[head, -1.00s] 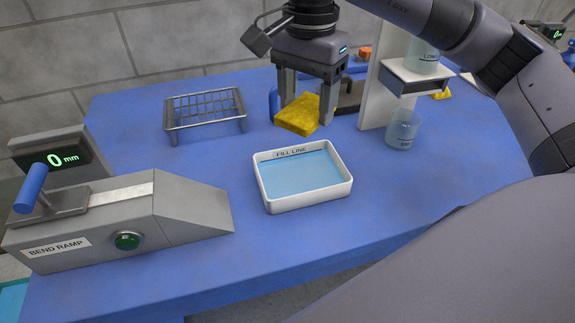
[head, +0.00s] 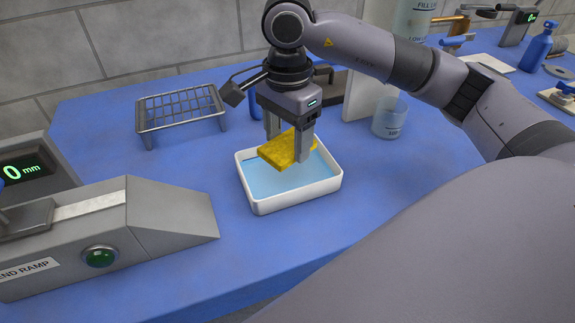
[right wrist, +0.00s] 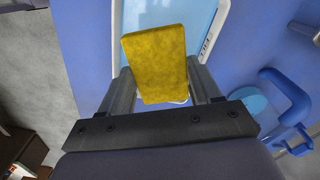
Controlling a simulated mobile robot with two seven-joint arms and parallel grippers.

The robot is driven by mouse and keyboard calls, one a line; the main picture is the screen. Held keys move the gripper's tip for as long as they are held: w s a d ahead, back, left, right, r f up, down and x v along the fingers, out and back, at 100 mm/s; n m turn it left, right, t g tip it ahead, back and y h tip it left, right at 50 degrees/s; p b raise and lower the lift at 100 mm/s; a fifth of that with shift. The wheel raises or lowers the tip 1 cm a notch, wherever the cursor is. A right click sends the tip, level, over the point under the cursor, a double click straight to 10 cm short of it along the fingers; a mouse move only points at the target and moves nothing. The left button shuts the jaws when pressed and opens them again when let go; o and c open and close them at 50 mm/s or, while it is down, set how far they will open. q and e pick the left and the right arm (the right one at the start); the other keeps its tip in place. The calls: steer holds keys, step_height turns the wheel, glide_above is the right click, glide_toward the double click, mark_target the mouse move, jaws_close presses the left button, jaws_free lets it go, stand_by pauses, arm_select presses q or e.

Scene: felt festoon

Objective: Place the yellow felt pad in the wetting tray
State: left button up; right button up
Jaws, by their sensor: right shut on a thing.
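The yellow felt pad (head: 283,151) is held between the fingers of my right gripper (head: 290,150). In the right wrist view the pad (right wrist: 155,62) sits between the two fingers (right wrist: 165,85). The white wetting tray (head: 290,205) stands on the blue table, with light blue liquid (head: 262,181) in it. The pad is over the far part of the tray, and it looks to be above the liquid. The pad and gripper hide the tray's far side. The tray also shows in the right wrist view (right wrist: 224,20). My left gripper is not in view.
A wire rack (head: 180,110) stands at the back left. The bend ramp (head: 165,215) is at the left front. A clear beaker (head: 389,120) stands right of the tray by a white stand (head: 360,97). Blue table surface is clear around the tray's front and right.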

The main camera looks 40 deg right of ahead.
mark_target(288, 178)
step_height(288, 178, down, 7)
steer(key=shift+r, duration=0.2)
stand_by(0.3)
steer(key=shift+f+b, duration=0.2)
steer(key=shift+b, duration=0.1)
steer(key=o, duration=1)
steer(key=shift+r, duration=0.1)
steer(key=shift+o, duration=0.2)
steer(key=shift+r+p, duration=0.25)
steer(key=shift+p, duration=0.1)
step_height(288, 178, up, 12)
steer(key=shift+f, duration=0.1)
